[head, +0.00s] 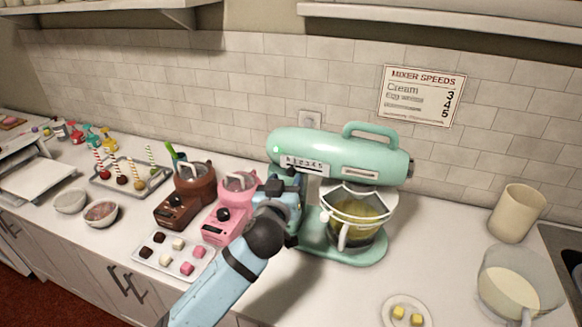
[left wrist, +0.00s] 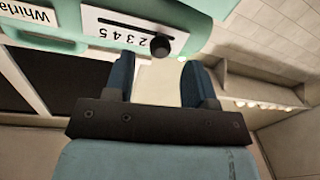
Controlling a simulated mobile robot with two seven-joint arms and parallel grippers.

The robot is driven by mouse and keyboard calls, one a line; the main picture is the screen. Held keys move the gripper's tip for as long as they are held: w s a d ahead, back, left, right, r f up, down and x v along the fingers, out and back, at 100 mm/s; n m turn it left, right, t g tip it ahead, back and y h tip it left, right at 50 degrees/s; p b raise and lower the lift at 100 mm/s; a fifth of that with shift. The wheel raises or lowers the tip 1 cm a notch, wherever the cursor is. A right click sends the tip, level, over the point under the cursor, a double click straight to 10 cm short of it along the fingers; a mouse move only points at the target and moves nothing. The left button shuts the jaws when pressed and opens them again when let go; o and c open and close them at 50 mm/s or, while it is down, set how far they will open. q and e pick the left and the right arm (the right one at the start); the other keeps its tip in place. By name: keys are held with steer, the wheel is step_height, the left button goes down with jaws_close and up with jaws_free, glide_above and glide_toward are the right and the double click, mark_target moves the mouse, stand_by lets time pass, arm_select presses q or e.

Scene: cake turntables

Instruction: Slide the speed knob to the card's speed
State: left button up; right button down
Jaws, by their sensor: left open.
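The mint-green stand mixer (head: 345,150) stands on the counter by the wall. Its white speed strip (head: 303,165) carries a row of digits; it also shows in the left wrist view (left wrist: 108,28). The round black speed knob (left wrist: 158,45) sits at the right end of the visible digits there; I cannot tell its exact number. The card (head: 422,95), headed "Mixer Speeds", lists Cream, Egg whites and a third line too small to read, with 3, 4, 5. The glass bowl (head: 352,222) holds something yellowish. My left gripper (left wrist: 160,78) is open, its fingers just short of the knob and apart from it.
A tray of small sweets (head: 172,262) lies in front.

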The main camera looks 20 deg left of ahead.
mark_target(290, 174)
arm_select(q)
steer(key=shift+w+a+p, duration=0.15)
steer(key=shift+w+p, duration=0.2)
steer(key=shift+w, duration=1.95)
